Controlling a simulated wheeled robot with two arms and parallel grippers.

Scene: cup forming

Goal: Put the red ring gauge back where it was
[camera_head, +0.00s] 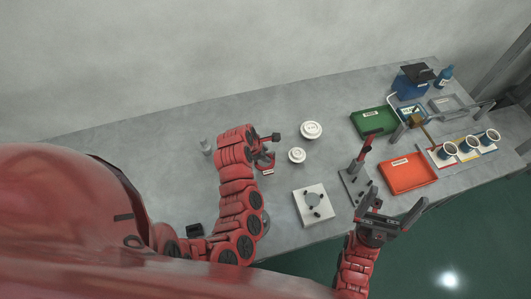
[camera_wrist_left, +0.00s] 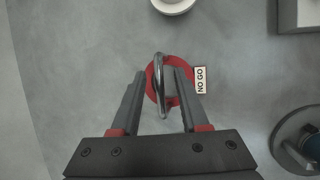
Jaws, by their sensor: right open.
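The red ring gauge (camera_wrist_left: 154,92) with a "NO GO" tag lies on the grey table in the left wrist view, its metal handle standing up across it. In the head view the gauge (camera_head: 267,167) is partly hidden under my left gripper (camera_head: 268,152). My left gripper also shows in the wrist view (camera_wrist_left: 160,74): its fingers are apart, one on each side of the handle, with a gap to each. My right gripper (camera_head: 397,199) is open and empty near the table's front edge.
White round pieces (camera_head: 312,129) stand right of the gauge. A light square plate (camera_head: 313,204) and a red-handled press (camera_head: 361,157) are further right.

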